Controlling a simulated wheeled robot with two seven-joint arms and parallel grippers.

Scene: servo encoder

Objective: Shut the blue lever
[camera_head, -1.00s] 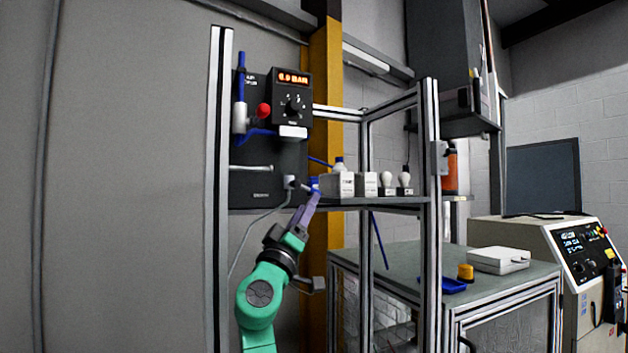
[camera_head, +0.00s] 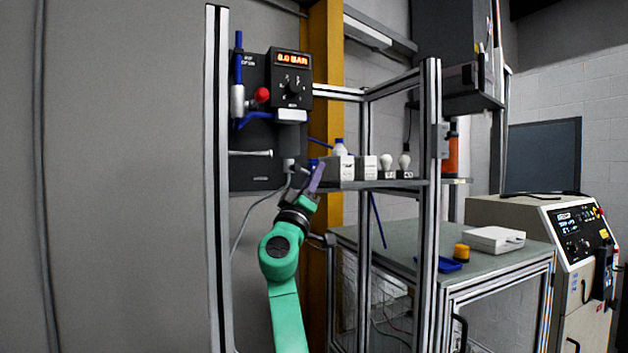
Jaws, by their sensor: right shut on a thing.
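A small blue lever (camera_head: 313,163) shows at the lower right of the black panel (camera_head: 250,173), to the right of a pale fitting (camera_head: 289,164). My right gripper (camera_head: 317,177) reaches up from below. Its purple fingers are tilted and shut at the lever, and they hide part of it. The exact contact is too small to see. Higher on the panel, another blue handle (camera_head: 239,60) stands upright above a silver valve (camera_head: 238,103), and a blue bent handle (camera_head: 254,119) sits beside it. My left gripper is out of view.
A lit pressure display (camera_head: 292,59) and a red knob (camera_head: 262,95) are on the panel. A shelf (camera_head: 385,184) right of my gripper carries white boxes (camera_head: 347,168) and bulbs. Metal frame posts (camera_head: 217,220) flank the arm. A workbench (camera_head: 400,246) stands at the right.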

